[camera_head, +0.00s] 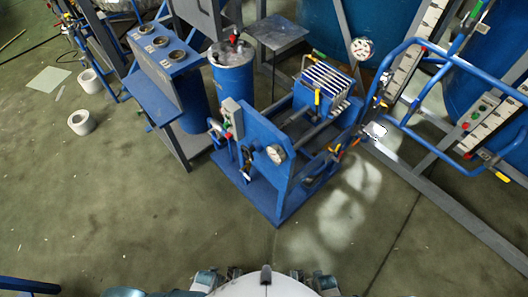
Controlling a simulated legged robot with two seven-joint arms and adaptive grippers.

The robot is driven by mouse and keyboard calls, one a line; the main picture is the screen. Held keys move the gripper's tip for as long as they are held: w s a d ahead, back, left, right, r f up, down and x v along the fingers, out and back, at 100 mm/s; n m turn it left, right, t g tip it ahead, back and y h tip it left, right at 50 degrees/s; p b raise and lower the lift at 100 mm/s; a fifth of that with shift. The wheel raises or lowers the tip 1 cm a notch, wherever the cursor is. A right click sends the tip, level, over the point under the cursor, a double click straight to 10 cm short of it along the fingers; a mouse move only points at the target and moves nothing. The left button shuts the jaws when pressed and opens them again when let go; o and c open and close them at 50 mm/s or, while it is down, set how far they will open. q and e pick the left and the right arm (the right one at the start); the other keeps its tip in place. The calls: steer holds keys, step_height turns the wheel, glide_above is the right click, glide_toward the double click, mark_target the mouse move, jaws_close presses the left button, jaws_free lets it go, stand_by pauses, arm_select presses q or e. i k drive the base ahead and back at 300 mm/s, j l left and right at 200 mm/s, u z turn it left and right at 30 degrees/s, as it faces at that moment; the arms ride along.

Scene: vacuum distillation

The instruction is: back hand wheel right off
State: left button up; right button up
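A small pale round hand wheel (361,49) with openings in its face shows at the upper right of the head view. It stands behind the blue filter-press-like machine (262,135), in front of a large blue tank. A round white-faced gauge or wheel (276,154) sits on the front plate of that machine; its details are too small to tell. Neither of my grippers shows; only parts of my own body are at the bottom edge, well apart from the hand wheel.
A blue panel with round gauges (160,45) and a blue drum (233,72) stand left of the machine. Blue tubular rails (440,57) and grey beams are at the right. White rolls (82,122) lie on the left floor. The green floor (130,220) in front is mostly clear.

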mark_target(248, 153)
steer(key=i+j+z, duration=0.1)
steer(key=z, duration=0.3)
steer(key=j+z, duration=0.25)
steer(key=z, duration=0.2)
steer(key=i+j+z, duration=0.1)
steer(key=j+z, duration=0.15)
steer(key=z, duration=0.15)
steer(key=j+z, duration=0.2)
steer(key=z, duration=0.2)
steer(key=j+z, duration=0.2)
steer(key=z, duration=0.25)
